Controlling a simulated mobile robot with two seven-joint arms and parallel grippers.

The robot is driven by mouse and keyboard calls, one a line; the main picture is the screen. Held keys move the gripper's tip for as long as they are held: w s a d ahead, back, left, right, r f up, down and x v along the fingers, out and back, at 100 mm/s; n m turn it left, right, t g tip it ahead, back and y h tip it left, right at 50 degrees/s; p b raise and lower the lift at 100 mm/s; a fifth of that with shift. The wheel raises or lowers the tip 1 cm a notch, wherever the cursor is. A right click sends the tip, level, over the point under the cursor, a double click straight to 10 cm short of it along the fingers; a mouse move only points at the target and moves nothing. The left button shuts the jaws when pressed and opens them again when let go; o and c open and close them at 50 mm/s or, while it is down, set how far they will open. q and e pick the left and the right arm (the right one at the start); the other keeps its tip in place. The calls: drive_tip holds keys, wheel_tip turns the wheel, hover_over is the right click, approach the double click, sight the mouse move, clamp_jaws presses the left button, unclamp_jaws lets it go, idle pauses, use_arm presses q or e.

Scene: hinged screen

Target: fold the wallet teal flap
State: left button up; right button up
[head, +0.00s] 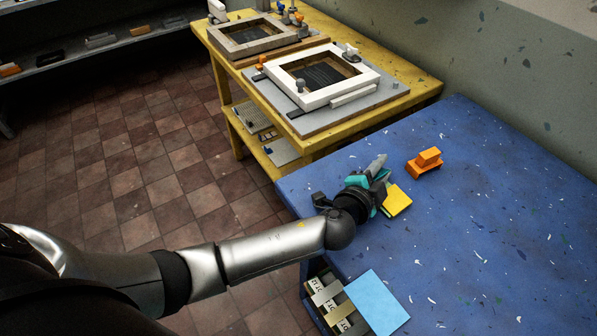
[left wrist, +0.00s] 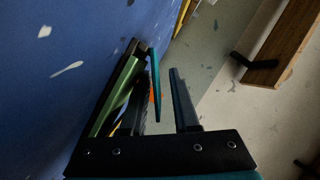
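My left gripper (head: 381,166) is over the blue table, beside a small wallet-like piece with a yellow face (head: 397,201). In the left wrist view, a thin teal flap (left wrist: 155,82) stands nearly edge-on between the fingers of my left gripper (left wrist: 160,85). A gap shows between the flap and the right-hand finger, so the gripper looks open. A green panel (left wrist: 117,95) lies along the left-hand finger. In the head view the gripper hides much of the piece, and its teal parts are hard to tell from the flap. My right gripper is not in view.
An orange block (head: 427,162) stands on the blue table (head: 480,220) just beyond the yellow face. A light blue sheet (head: 377,302) lies at the near edge by a box of labelled compartments (head: 332,300). A yellow table (head: 420,92) with framed screens stands behind. The blue table's right side is clear.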

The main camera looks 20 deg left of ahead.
use_arm(q)
drive_tip(key=n+p, duration=0.1)
drive_tip(key=r+p, duration=0.1)
drive_tip(key=shift+w+a+n+g+h+p, duration=0.15)
drive_tip(key=shift+a+n+g+h+p, duration=0.15)
drive_tip(key=shift+n+g, duration=0.1)
drive_tip(key=shift+w+a+r+n+g+h+p, duration=0.1)
drive_tip(key=shift+w+a+n+g+h+p, duration=0.15)
drive_tip(key=shift+n+g+h+p, duration=0.5)
drive_tip(key=shift+s+a+n, duration=0.15)
drive_tip(key=shift+s+n, duration=0.2)
drive_tip(key=shift+y, duration=0.45)
drive_tip(key=v, duration=0.5)
drive_tip(key=p+v, duration=0.1)
drive_tip(key=v, duration=0.8)
drive_tip(key=shift+s+a, duration=0.3)
drive_tip(key=shift+s, duration=0.1)
drive_tip(key=shift+a+n+t+y, duration=0.25)
drive_tip(key=shift+a+n+y, duration=0.15)
drive_tip(key=shift+n, duration=0.4)
drive_tip(key=s+a+f+n+g+y, duration=0.2)
drive_tip(key=s+a+f+n+g, duration=0.1)
drive_tip(key=s+f, duration=0.3)
drive_tip(key=s+a+f+n+g+y, duration=0.1)
drive_tip(key=s+a+f+n+g, duration=0.1)
drive_tip(key=s+f+g, duration=0.4)
drive_tip(key=shift+s+a+f+n+y, duration=0.4)
drive_tip(key=shift+s+a+f, duration=0.15)
drive_tip(key=shift+a+f, duration=0.15)
